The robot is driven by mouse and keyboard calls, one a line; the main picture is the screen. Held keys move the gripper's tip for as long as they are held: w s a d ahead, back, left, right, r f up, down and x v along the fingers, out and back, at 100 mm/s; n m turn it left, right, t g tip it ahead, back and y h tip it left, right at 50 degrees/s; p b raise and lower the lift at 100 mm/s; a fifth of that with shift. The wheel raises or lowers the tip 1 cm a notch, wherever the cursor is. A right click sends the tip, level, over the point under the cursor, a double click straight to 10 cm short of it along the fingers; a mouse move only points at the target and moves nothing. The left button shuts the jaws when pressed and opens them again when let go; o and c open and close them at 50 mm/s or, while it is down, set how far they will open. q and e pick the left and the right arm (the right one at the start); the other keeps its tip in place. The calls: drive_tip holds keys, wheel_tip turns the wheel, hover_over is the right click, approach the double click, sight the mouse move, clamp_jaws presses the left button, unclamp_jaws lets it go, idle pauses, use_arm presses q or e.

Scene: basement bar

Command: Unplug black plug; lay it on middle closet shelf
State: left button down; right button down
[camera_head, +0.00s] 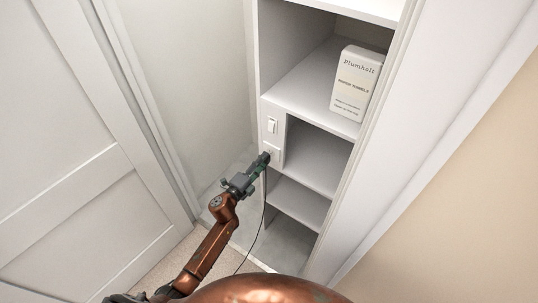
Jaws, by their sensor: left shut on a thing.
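My left gripper (261,162) is at the white outlet plate (277,156) on the front edge of the closet's shelf unit. It is shut on the black plug, which is mostly hidden by the fingers. I cannot tell whether the plug's prongs are in the outlet. A thin dark cord (264,208) hangs from the gripper's tip down toward the floor. The middle closet shelf (318,166), right of the outlet, is bare where it shows. My right gripper is not in view.
A white switch (271,125) sits above the outlet. A white box (356,84) stands on the shelf above. A lower shelf (300,203) is empty. A white panelled door (75,150) is at left, and the door frame (405,120) bounds the right.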

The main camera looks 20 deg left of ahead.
use_arm(q)
drive_tip(key=shift+p+v, duration=0.45)
drive_tip(key=shift+v, duration=1.35)
drive_tip(key=s+d+r+n+y, duration=0.15)
drive_tip(key=s+d, duration=0.25)
drive_tip(key=s, duration=0.9)
drive_tip(key=s+a+r+n+t+y, duration=0.1)
drive_tip(key=s+a+r+n+y, duration=0.1)
drive_tip(key=s+r, duration=0.5)
drive_tip(key=s+a+y, duration=0.1)
drive_tip(key=s+y, duration=0.1)
drive_tip(key=s, duration=0.1)
drive_tip(key=shift+s+a+y, duration=0.15)
drive_tip(key=shift+a+y, duration=0.15)
drive_tip(key=shift+y, duration=0.05)
drive_tip(key=shift+d+n, duration=0.1)
drive_tip(key=shift+n, duration=0.15)
